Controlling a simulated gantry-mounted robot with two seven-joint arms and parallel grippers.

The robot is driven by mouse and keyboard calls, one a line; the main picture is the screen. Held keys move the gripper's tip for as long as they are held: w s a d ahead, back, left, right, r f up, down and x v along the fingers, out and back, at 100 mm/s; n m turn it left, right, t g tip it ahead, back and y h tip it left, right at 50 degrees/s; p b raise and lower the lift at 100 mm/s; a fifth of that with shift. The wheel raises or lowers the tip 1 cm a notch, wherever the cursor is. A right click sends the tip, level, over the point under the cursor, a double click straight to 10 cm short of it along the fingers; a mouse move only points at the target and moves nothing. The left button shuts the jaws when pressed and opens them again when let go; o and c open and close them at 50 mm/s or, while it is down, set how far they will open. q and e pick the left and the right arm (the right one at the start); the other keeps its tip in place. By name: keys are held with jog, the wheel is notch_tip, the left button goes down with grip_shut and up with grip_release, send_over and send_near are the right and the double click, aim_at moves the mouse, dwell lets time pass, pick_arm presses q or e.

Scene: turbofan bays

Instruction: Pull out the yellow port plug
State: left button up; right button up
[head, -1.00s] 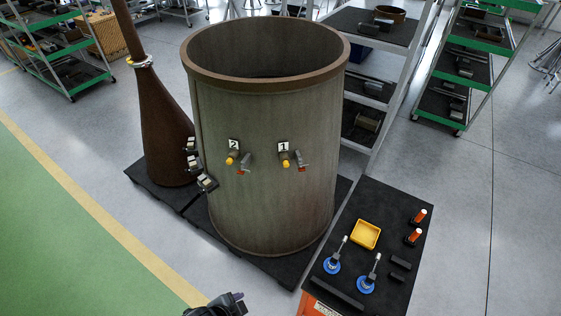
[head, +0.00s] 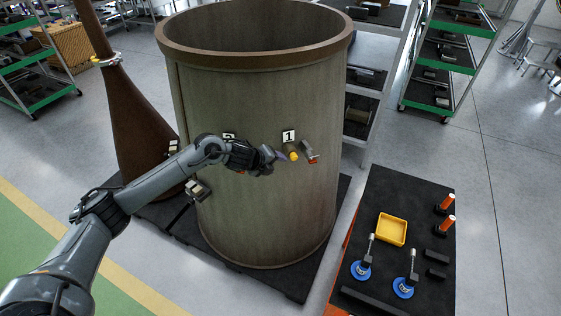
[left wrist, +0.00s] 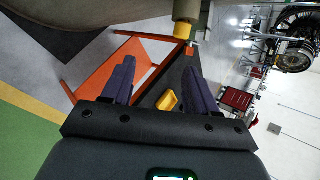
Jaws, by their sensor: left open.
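The yellow port plug (head: 293,156) sits in the port marked 1 on the front of the large drum-shaped casing (head: 260,210). My left gripper (head: 274,155) is just left of this plug, apart from it, open and empty. The yellow plug (left wrist: 182,30) shows beyond the fingertips, nearer the right finger's line. The port marked 2 and its plug are hidden behind my left arm; only part of its label (head: 229,136) shows. My right gripper is not in view.
A black-topped cart (head: 375,195) at right holds a yellow tray (head: 391,230), blue-based tools (head: 403,287) and orange-handled tools (head: 447,226). A brown cone (head: 135,130) stands left of the casing.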

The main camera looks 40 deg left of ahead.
aim_at(293, 157)
pick_arm(q)
jog(key=shift+t, duration=0.3)
jog(key=w+f, duration=0.1)
jog(key=w, duration=0.2)
jog(key=w+f, duration=0.2)
jog(key=w, duration=0.1)
jog(key=w+f, duration=0.1)
jog(key=w, duration=0.2)
jog(key=shift+w+a+f, duration=0.15)
jog(key=shift+w+a, duration=0.1)
jog(key=shift+w, duration=0.05)
jog(key=shift+c, duration=0.4)
grip_shut()
jog(key=shift+d, duration=0.1)
